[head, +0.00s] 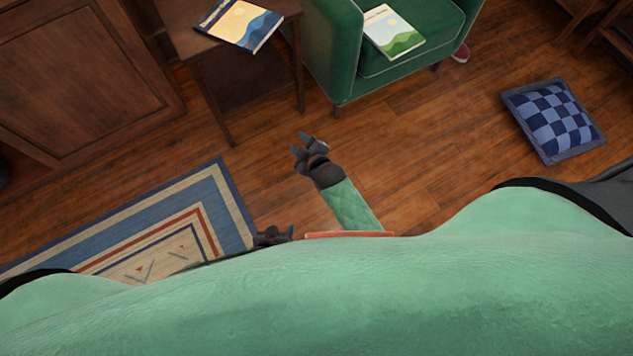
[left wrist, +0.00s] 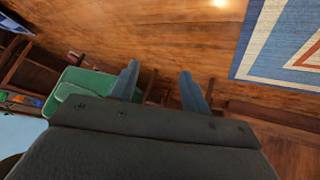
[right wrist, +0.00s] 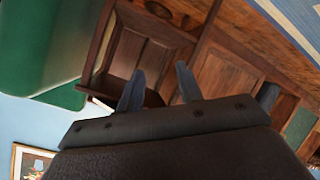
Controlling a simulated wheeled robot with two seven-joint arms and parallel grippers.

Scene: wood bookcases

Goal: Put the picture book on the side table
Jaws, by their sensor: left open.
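A book with a blue, orange and white landscape cover (head: 240,24) lies on the dark wood side table (head: 197,45); its near corner seems to reach past the table edge. A second book with a green and pale hill cover (head: 393,32) lies on the seat of the green armchair (head: 334,50). I cannot tell which is the picture book. My right gripper (head: 299,143) is open and empty over the floor, below the table and armchair in the head view. My left gripper (head: 290,233) is lower, partly hidden by my body; the left wrist view shows its fingers (left wrist: 158,80) apart and empty.
A striped rug (head: 215,205) lies at the lower left. A wood cabinet (head: 80,75) stands at the upper left. A blue checked cushion (head: 553,118) lies on the floor at the right. The wood floor between armchair and cushion is mostly clear.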

